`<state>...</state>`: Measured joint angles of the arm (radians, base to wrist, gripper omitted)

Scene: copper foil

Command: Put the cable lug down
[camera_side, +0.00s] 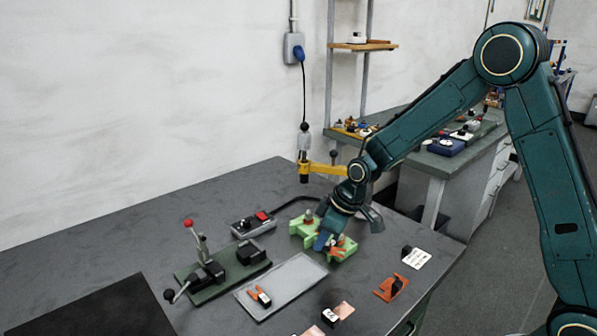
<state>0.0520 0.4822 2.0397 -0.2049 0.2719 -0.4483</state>
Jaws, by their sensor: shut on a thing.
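My gripper (329,243) is low over the green block fixture (301,230) near the middle of the bench. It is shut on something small. The cable lug cannot be made out clearly; the gripper and fixture hide what is between the fingers, so I take the held thing to be the lug. Orange parts show close beside the fingertips, and I cannot tell whether they belong to the gripper or the fixture. I cannot tell whether the held thing touches the fixture.
A shallow grey tray (299,271) holds a small orange-and-black item (260,297). A green-based lever press (223,273) stands left of it. A small switch box (252,223) sits behind. An orange bracket (391,288), a white card (418,260) and copper pieces (345,310) lie to the front right.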

